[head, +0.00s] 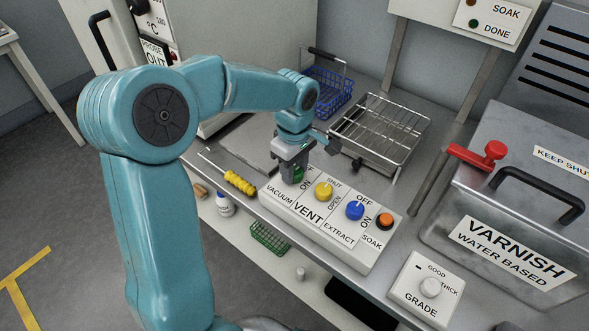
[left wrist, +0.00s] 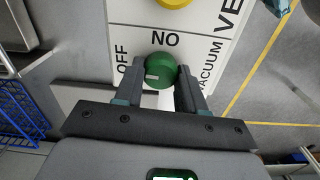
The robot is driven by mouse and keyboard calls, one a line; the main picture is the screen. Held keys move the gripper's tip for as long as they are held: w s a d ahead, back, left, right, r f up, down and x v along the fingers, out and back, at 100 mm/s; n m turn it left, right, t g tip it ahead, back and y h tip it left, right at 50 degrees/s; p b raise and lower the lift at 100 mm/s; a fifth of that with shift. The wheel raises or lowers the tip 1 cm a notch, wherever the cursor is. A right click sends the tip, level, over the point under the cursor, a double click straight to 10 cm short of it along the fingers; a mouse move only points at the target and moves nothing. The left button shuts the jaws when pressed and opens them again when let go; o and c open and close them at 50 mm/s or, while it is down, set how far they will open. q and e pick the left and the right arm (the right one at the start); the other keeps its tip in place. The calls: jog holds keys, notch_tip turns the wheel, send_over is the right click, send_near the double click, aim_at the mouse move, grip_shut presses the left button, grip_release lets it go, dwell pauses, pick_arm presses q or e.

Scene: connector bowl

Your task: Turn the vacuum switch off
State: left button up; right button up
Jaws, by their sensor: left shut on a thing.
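The vacuum switch is a green knob (left wrist: 161,68) on a white control panel (head: 331,242), at the panel's left end in the head view. In the left wrist view the words OFF, ON and VACUUM are printed around it. A short white mark shows on the knob's left side, nearer OFF than VACUUM; its exact setting is hard to tell. My left gripper (head: 290,169) is shut on the knob, with one finger on each side (left wrist: 161,82). In the head view the gripper hides most of the knob. My right gripper is not in view.
A yellow vent knob (head: 323,191), a blue extract knob (head: 355,210) and an orange soak button (head: 385,220) share the panel. A wire rack (head: 385,128) and a blue basket (head: 331,92) stand behind. A yellow-handled tool (head: 239,183) lies left; a grey varnish tank (head: 455,218) stands right.

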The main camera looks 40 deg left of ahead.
aim_at(295, 170)
pick_arm(q)
jog(key=shift+r+n, duration=0.1)
jog(key=shift+n, duration=0.3)
jog(key=o, duration=1.1)
jog(key=shift+c, duration=0.2)
notch_tip(295, 170, up, 16)
jog(key=p, duration=0.2)
jog(key=shift+r, duration=0.15)
jog(key=shift+s, duration=0.1)
